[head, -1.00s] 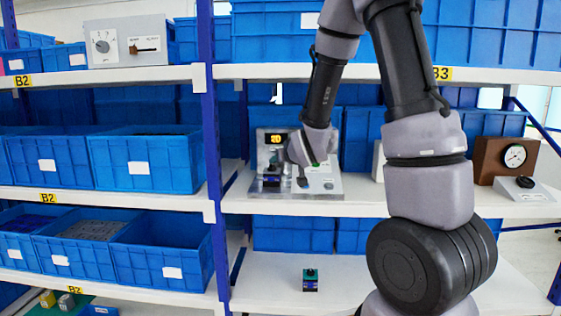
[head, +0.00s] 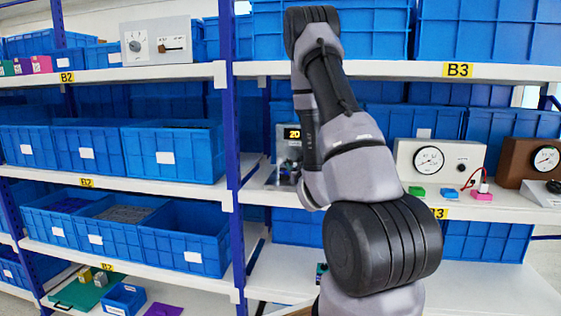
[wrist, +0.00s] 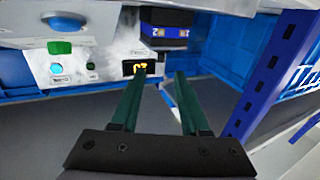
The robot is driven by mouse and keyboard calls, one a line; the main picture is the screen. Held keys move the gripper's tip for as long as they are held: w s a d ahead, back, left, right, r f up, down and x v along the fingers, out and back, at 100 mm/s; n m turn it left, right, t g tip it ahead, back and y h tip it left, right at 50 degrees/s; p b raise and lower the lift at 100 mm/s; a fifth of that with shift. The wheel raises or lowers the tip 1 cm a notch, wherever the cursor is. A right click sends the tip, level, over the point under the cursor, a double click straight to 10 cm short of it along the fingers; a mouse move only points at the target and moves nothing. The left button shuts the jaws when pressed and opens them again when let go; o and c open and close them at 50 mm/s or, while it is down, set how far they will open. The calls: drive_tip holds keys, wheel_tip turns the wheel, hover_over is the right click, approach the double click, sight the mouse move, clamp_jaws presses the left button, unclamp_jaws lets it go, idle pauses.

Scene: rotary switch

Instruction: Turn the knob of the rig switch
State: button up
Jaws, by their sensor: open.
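The grey metal rig (head: 288,148) stands on the middle shelf, with a lit yellow display; my arm covers much of it in the head view. In the wrist view the rig's panel (wrist: 100,72) appears upside down, with the display (wrist: 141,68), a blue button (wrist: 65,22) and a green button (wrist: 59,47). A dark block with a blue band (wrist: 168,32) sits on the rig. I cannot tell for sure which part is the switch knob. My gripper (wrist: 159,75) is open and empty, its two green fingers apart, short of the block and pointing towards the rig.
A blue shelf post (wrist: 270,75) stands close beside my gripper. A white gauge box (head: 440,162) and a brown gauge box (head: 528,163) stand right of the rig. Blue bins (head: 172,152) fill the left shelves. A panel with a dial (head: 156,42) is at upper left.

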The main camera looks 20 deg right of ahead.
sight(290, 160)
drive_tip(key=x, duration=0.9)
drive_tip(key=shift+w, duration=0.3)
clamp_jaws()
